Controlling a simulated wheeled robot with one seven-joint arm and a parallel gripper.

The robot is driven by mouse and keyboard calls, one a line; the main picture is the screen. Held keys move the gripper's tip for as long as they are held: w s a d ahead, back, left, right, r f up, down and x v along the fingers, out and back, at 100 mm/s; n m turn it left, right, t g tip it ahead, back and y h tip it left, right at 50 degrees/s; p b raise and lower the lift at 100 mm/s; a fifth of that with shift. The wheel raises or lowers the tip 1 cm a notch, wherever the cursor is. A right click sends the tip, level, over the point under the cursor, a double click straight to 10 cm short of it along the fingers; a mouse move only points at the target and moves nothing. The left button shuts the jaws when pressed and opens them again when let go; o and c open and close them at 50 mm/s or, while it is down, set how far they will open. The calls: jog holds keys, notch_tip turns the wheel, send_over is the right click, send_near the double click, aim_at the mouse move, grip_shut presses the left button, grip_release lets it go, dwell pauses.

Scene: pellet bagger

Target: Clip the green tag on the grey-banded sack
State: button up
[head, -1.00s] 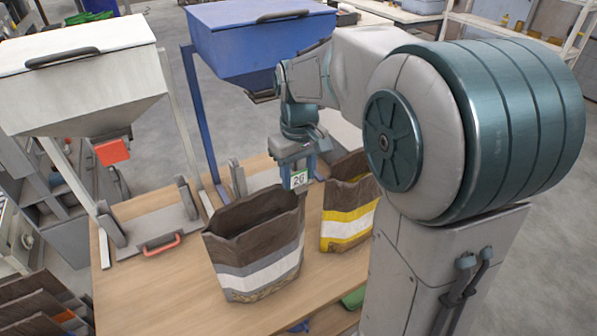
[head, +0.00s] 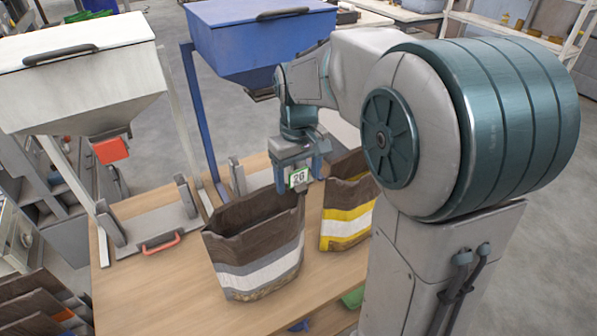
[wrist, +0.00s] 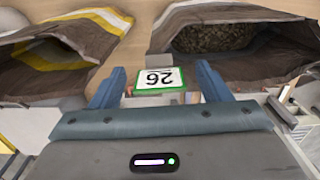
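The grey-banded sack (head: 262,240) stands open on the wooden table, brown with grey and white bands. It also shows in the wrist view (wrist: 275,62), with dark pellets inside. The green tag (head: 299,178), a white plate with a green edge and the number 26, is upright at the right end of that sack's rim. In the wrist view the tag (wrist: 160,80) lies between my fingers with a gap on each side. My gripper (head: 299,180) is open around it. Whether the clip bites the rim is hidden.
A yellow-banded sack (head: 348,215) stands close on the right. A white hopper (head: 80,75) and a blue hopper (head: 258,40) stand behind the table. A grey bracket with a red handle (head: 160,243) is at left. The table front (head: 160,300) is clear.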

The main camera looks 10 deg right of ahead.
notch_tip(320, 180, up, 14)
dwell(0.6)
jog(key=s+d+f+m+t, duration=0.2)
jog(key=s+f+m+t, duration=0.1)
jog(key=s+f, duration=1.1)
jog(key=shift+s+m+t, duration=0.3)
jog(key=shift+s+m, duration=0.1)
jog(key=shift+s, duration=0.7)
dwell(0.4)
